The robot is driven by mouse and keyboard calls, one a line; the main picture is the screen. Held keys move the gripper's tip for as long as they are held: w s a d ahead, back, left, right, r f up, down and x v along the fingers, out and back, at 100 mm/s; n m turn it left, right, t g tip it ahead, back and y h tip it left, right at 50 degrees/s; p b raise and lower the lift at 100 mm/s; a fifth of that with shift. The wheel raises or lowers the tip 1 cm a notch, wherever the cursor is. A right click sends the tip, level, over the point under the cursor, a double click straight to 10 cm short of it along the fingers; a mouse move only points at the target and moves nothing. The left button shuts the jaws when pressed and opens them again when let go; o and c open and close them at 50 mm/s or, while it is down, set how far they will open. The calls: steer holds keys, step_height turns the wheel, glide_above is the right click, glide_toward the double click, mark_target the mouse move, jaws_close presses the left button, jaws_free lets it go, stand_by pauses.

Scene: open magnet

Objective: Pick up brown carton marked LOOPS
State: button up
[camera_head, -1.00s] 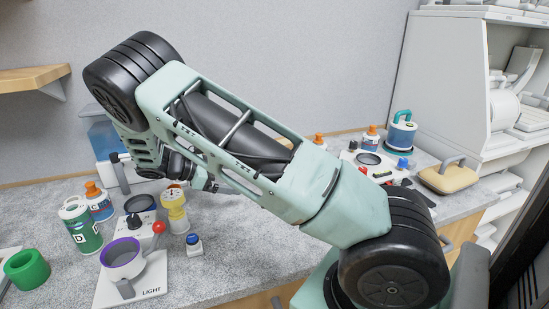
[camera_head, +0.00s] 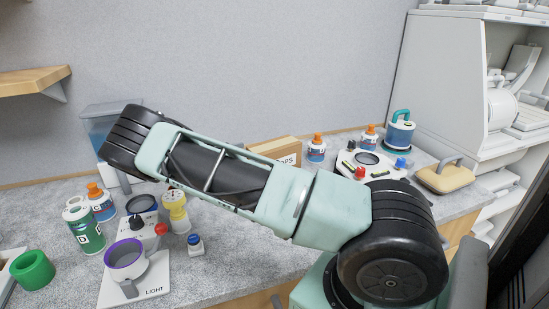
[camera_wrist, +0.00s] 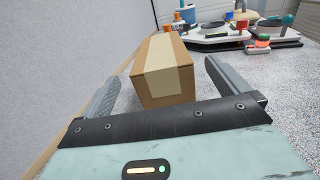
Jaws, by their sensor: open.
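The brown carton (camera_wrist: 163,72) has a pale tape strip along its top and stands on the counter by the wall in the wrist view. In the head view the carton (camera_head: 275,149) shows only its top and an end marked with letters ending in "OPS", the rest hidden behind my arm. My gripper (camera_wrist: 162,92) is open in the wrist view, with one finger on each side of the carton's near end. Gaps show between the fingers and the carton. My gripper is hidden in the head view.
Orange-capped bottles (camera_head: 317,148) and a white device (camera_head: 364,164) stand right of the carton. A green cup (camera_head: 32,270), a green bottle (camera_head: 84,229) and a LIGHT stand (camera_head: 146,286) are at the left. A tan case (camera_head: 446,178) lies at the counter's right end.

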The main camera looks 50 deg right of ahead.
mark_target(264, 148)
steer(key=x, duration=0.7)
steer(key=shift+s+d+f, duration=0.1)
steer(key=shift+d+f, duration=0.15)
steer(key=shift+f, duration=0.05)
steer(key=c, duration=1)
steer(key=shift+c, duration=0.6)
steer(key=shift+r, duration=0.15)
